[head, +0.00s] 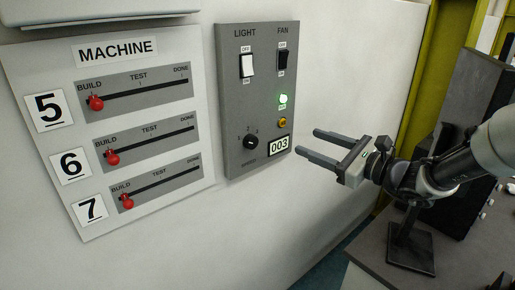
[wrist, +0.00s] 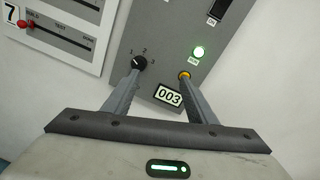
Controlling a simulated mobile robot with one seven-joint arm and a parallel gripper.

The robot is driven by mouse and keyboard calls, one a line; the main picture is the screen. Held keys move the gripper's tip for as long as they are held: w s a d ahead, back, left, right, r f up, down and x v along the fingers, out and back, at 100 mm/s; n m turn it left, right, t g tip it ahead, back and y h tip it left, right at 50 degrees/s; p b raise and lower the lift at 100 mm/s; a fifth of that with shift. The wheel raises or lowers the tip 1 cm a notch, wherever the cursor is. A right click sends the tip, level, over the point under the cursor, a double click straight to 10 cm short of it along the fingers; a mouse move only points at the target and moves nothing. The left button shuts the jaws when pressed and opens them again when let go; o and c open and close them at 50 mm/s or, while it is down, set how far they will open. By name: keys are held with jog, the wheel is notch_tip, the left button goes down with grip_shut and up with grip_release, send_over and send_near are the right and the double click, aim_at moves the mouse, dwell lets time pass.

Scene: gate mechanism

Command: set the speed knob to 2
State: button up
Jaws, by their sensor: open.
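The black speed knob (head: 251,142) sits low on the grey control panel (head: 232,100), with the marks 1, 2 and 3 around it. It also shows in the wrist view (wrist: 139,62), just beyond the tip of the left finger. I cannot tell surely which mark its pointer faces. My gripper (head: 322,145) is open and empty, to the right of the panel, with its fingers pointing left toward the wall. In the wrist view the two fingers (wrist: 160,78) stand apart, and the right fingertip overlaps the area near the yellow button (wrist: 184,75).
The panel also has a white light switch (head: 247,65), a black fan switch (head: 283,60), a lit green lamp (head: 283,98) and a 003 label (head: 279,145). The machine board (head: 120,190) with red sliders is at left. A dark table (head: 450,250) stands at lower right.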

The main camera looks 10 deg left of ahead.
jog(key=s+a+f+n, duration=0.1)
jog(key=s+f+n, duration=0.1)
jog(key=s+f, duration=0.25)
send_near(254, 144)
jog(key=x, duration=0.8)
jog(key=shift+w+a, duration=0.15)
jog(key=shift+a, duration=0.05)
jog(key=shift+c, duration=0.6)
jog(key=c, duration=0.9)
jog(key=shift+c, duration=0.2)
